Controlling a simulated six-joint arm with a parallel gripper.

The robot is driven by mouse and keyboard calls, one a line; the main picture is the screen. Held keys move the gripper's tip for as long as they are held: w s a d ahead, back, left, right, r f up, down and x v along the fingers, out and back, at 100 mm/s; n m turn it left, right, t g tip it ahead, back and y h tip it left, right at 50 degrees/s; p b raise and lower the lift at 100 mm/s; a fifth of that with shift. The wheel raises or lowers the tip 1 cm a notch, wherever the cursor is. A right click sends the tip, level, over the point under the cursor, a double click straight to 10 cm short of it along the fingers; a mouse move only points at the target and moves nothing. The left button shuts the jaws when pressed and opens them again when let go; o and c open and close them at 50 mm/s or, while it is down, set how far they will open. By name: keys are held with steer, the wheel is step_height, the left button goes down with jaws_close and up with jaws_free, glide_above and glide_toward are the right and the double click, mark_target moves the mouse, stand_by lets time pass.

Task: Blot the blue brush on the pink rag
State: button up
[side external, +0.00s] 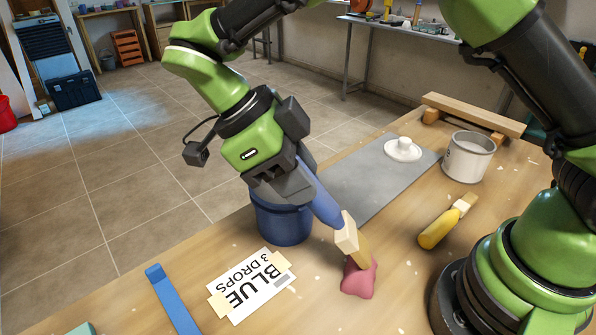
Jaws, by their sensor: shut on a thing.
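My gripper (283,187) is shut on the blue handle of the blue brush (323,207). The brush is tilted, with its pale ferrule and tan bristles pointing down to the right. The bristle end meets the pink rag (358,281) in the picture. The rag is a small crumpled heap on the wooden table (397,287). Whether the bristles press into it or are just in front of or above it is hard to tell exactly. My fingertips are partly hidden by the gripper body.
A blue pot (281,222) stands behind my gripper. A paper sign (250,285) reading "BLUE 3 DROPS" and a blue strip (172,300) lie at left. A yellow brush (446,222), a grey-white can (468,157), a white lid (402,150) and a wooden rail (472,113) are at right.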

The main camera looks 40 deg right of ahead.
steer(key=shift+r, duration=0.3)
stand_by(0.5)
steer(key=shift+w+a, duration=0.4)
steer(key=shift+a, duration=0.05)
stand_by(0.8)
steer(key=shift+f, duration=0.3)
stand_by(0.5)
steer(key=shift+r, duration=0.3)
stand_by(0.5)
steer(key=shift+w+a, duration=0.35)
steer(key=shift+w, duration=0.05)
stand_by(0.6)
steer(key=shift+f, duration=0.55)
stand_by(0.3)
steer(key=shift+r, duration=0.1)
stand_by(0.5)
steer(key=shift+r, duration=3.95)
steer(key=shift+d, duration=0.1)
